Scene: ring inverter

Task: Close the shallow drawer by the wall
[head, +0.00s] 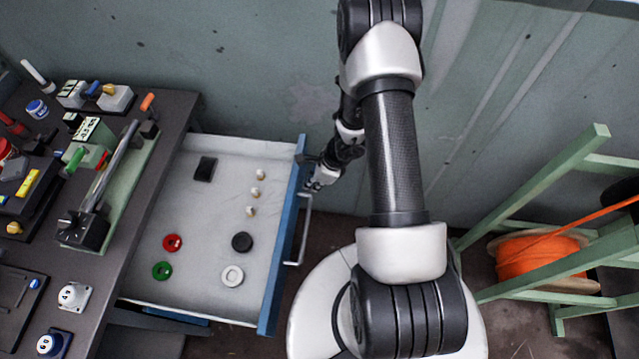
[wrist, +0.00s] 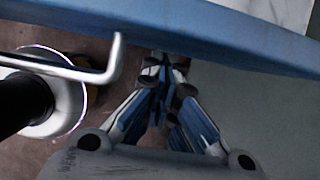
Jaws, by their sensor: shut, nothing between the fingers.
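The shallow drawer (head: 210,215) is pulled out from the dark bench, with a pale grey inside and a blue front panel (head: 278,255). A metal bar handle (head: 304,232) sticks out from that front. My gripper (head: 311,186) is shut and empty, outside the front panel, near the handle's wall-side end. In the wrist view, my fingertips (wrist: 163,62) point at the lower edge of the blue front (wrist: 200,30), and the handle (wrist: 75,70) lies to their left. I cannot tell whether the fingertips touch the panel.
Loose rings, small pale pieces and a black block (head: 205,168) lie in the drawer. The bench top (head: 160,160) holds many tools and parts. A wall (head: 250,70) runs behind. A green rack (head: 540,190) with an orange cable spool (head: 540,258) stands at right.

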